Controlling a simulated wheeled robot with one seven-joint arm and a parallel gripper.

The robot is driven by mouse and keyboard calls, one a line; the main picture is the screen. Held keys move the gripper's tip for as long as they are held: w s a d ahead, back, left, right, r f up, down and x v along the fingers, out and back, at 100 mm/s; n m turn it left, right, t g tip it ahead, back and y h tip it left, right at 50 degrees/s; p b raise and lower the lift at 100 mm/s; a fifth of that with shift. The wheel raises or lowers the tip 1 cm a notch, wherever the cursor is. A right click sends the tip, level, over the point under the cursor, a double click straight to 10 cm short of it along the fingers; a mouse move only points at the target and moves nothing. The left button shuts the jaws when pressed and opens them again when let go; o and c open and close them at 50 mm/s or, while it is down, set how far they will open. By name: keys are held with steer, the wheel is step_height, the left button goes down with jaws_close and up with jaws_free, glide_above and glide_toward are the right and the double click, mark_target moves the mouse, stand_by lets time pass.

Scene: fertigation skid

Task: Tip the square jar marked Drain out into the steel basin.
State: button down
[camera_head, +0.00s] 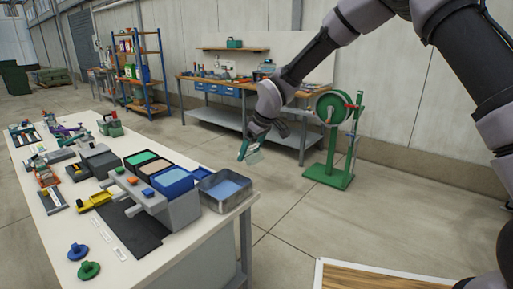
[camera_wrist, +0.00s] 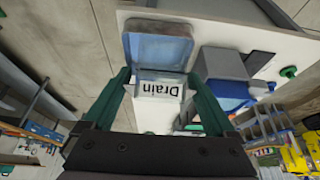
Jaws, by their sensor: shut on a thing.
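The square jar (camera_wrist: 160,90) marked Drain is clear, with a white label whose word reads upside down in the wrist view. It also shows in the head view (camera_head: 254,157), in the air off the table's right end and seemingly tilted. My gripper (camera_wrist: 162,82) is shut on it, with a green finger on each side; in the head view my gripper (camera_head: 248,147) points downward. The steel basin (camera_head: 222,208) stands on the right end of the white table, with a blue inside. In the wrist view the basin (camera_wrist: 128,50) lies just beyond the jar. The jar's contents are unclear.
The white table (camera_head: 190,250) carries colored trays (camera_head: 147,158), a grey block (camera_head: 182,210) beside the basin, and blue and green knobs (camera_head: 88,270). A green reel stand (camera_head: 330,155) stands on the floor behind my gripper. A workbench (camera_head: 225,110) is against the wall.

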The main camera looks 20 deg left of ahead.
mark_target(254, 145)
steer(key=shift+d+r+t+y, duration=0.4)
steer(key=shift+d+y, duration=0.2)
steer(key=shift+y, duration=0.3)
steer(key=shift+s+d+r+t+y, duration=0.2)
steer(key=shift+d+r+t+y, duration=0.15)
steer(key=shift+y, duration=0.5)
steer(key=shift+s+d+r+t+y, duration=0.2)
steer(key=shift+r+t+y, duration=0.2)
steer(key=shift+y, duration=0.4)
steer(key=shift+s+d+r+t+y, duration=0.15)
steer(key=shift+d+r+t+y, duration=0.2)
steer(key=shift+y, duration=0.5)
